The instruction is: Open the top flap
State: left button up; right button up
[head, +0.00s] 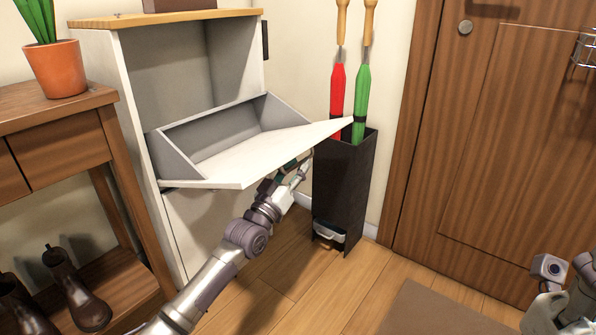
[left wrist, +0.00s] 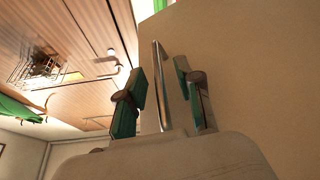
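The top flap (head: 250,158) of the white cabinet (head: 190,235) is swung out and down. It lies close to level, with its grey inner compartment exposed. My left gripper (head: 296,172) is beneath the flap near its right end, and the flap partly hides it. In the left wrist view the two green-padded fingers (left wrist: 160,100) stand apart, with a metal bar handle (left wrist: 160,80) between them. Gaps show beside the bar. My right gripper (head: 556,308) is partly in view at the lower right edge; its fingers are not clear.
A dark umbrella stand (head: 343,190) holding a red and a green umbrella is close to the flap's right end. A wooden side table (head: 60,110) with a potted plant (head: 55,68) stands at left, boots (head: 85,300) below. A wooden door (head: 490,140) is at right.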

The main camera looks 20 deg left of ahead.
pick_arm(q)
jog(key=shift+w+d+r, duration=0.1)
jog(key=shift+w+r, duration=0.05)
jog(key=shift+w, duration=0.2)
grip_shut()
jog(key=shift+r, duration=0.1)
